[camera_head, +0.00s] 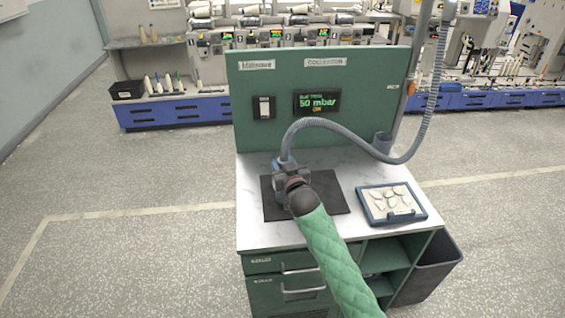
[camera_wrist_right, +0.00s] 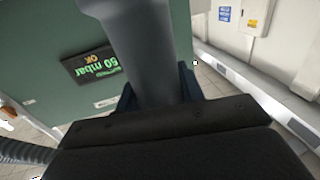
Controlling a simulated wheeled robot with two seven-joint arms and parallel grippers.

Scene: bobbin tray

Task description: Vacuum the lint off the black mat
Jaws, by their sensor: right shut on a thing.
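The black mat (camera_head: 328,193) lies flat on the white worktop of a green workstation. My right gripper (camera_head: 284,167) is over the mat's left part, shut on the blue-grey vacuum nozzle, whose grey hose (camera_head: 340,128) arcs up and away to the right. In the right wrist view the grey nozzle (camera_wrist_right: 148,55) stands between the fingers of my right gripper (camera_wrist_right: 160,92). My gripper and arm hide part of the mat. I cannot tell whether the nozzle touches the mat, and no lint can be made out at this size. My left gripper is not in view.
A blue-framed tray (camera_head: 420,216) with several pale pieces sits on the worktop at the right. A grey cup-like holder (camera_head: 383,141) stands at the back right. A bin stands below right.

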